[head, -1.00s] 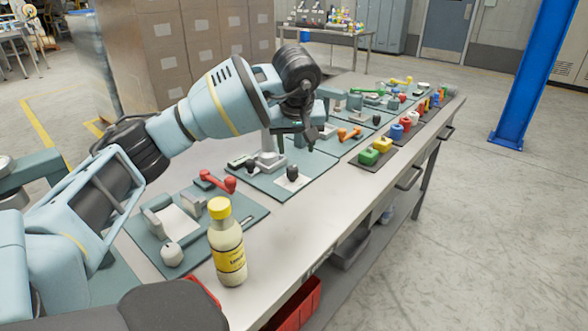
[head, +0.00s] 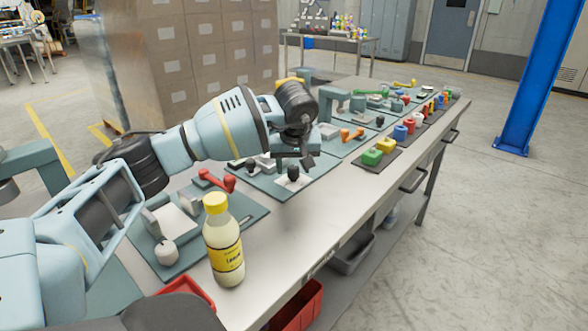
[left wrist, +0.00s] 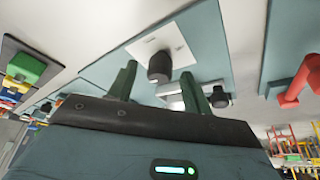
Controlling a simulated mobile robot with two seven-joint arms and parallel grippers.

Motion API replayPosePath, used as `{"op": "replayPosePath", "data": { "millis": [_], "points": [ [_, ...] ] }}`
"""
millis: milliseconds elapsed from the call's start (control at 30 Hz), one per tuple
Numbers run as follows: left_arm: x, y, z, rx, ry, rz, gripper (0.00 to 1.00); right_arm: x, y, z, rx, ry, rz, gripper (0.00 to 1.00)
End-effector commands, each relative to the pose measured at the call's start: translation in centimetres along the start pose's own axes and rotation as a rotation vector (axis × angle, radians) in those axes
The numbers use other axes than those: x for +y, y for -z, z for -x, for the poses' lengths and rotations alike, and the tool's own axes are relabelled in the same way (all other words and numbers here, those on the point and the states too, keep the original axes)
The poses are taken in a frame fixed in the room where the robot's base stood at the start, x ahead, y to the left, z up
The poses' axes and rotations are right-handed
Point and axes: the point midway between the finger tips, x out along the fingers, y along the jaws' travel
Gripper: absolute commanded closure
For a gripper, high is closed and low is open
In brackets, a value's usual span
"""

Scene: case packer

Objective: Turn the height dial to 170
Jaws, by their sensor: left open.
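A black dial knob (head: 293,173) stands on a white plate on a teal board, in the middle of the head view. The left wrist view shows the knob (left wrist: 159,67) and its white plate (left wrist: 178,42); no scale numbers are readable. My left gripper (head: 303,160) is just above and beside the knob in the head view, partly overlapping it. In the left wrist view its green fingers (left wrist: 158,72) are apart, with the knob appearing between their tips. I cannot tell whether they touch it. My right gripper is not in view.
A yellow-capped bottle (head: 223,240) stands near the bench's front edge. A red handle (head: 217,180) lies left of the dial. A second black knob (left wrist: 219,97) is close to the right finger. Coloured blocks (head: 380,151) line the bench farther right.

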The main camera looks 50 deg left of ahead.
Motion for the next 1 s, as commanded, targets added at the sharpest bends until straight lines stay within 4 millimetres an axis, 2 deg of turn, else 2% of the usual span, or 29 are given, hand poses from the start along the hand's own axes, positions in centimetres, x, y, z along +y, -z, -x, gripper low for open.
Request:
{"op": "replayPosePath", "data": {
  "millis": [133,433,767,1000],
  "points": [
    [0.0,-0.03,-0.99,0.0,0.0,-0.001,0.5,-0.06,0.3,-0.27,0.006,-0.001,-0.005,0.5],
    [0.01,-0.03,-1.11,0.0,0.0,-0.001,0.51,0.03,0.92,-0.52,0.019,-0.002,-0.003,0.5],
    [0.01,-0.03,-1.09,0.0,0.0,-0.001,0.94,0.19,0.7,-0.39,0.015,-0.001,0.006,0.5],
    [0.03,-0.01,-0.97,-0.001,0.008,0.018,0.94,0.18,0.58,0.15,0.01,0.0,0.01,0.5]
  ]
}}
